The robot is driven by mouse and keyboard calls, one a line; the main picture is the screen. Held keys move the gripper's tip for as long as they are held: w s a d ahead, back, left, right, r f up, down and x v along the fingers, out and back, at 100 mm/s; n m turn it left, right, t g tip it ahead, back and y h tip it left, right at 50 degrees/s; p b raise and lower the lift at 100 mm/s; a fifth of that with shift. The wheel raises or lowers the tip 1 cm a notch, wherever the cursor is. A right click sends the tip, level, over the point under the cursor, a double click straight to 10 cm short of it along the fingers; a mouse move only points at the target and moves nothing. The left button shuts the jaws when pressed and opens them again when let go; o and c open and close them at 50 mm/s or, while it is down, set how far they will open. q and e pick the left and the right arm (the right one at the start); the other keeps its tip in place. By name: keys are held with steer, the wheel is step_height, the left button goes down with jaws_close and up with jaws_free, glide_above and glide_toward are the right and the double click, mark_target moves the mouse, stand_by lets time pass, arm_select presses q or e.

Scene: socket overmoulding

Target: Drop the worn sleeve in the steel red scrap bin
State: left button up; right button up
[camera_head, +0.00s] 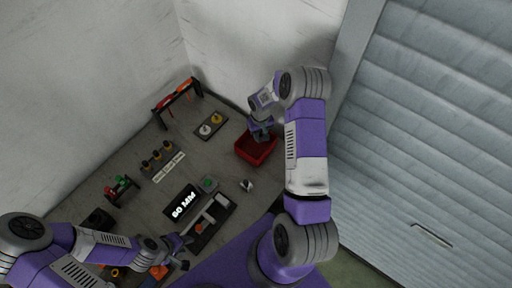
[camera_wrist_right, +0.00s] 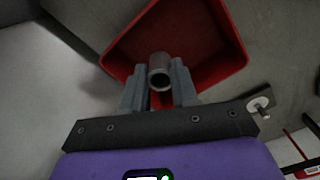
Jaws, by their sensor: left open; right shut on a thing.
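The red scrap bin (camera_head: 266,151) stands at the right end of the bench in the head view. It also fills the upper middle of the right wrist view (camera_wrist_right: 208,30), and its inside looks empty. My right gripper (camera_head: 261,134) is over the bin and shut on the worn sleeve. The sleeve (camera_wrist_right: 160,66) is a short grey metal tube held between the fingertips, its open end towards the camera. In the head view the gripper hides the sleeve. My left gripper (camera_head: 184,242) is open, low at the front left of the bench.
A black display reading "60 MM" (camera_head: 184,204) lies mid-bench beside a dark tray (camera_head: 208,227) with pale parts. A small plate with a white and a yellow piece (camera_head: 211,125) is left of the bin. A rack (camera_head: 177,95) stands by the back wall.

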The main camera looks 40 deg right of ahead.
steer(key=o, duration=0.9)
step_height(320, 180, up, 8)
steer(key=shift+f, duration=0.15)
stand_by(0.4)
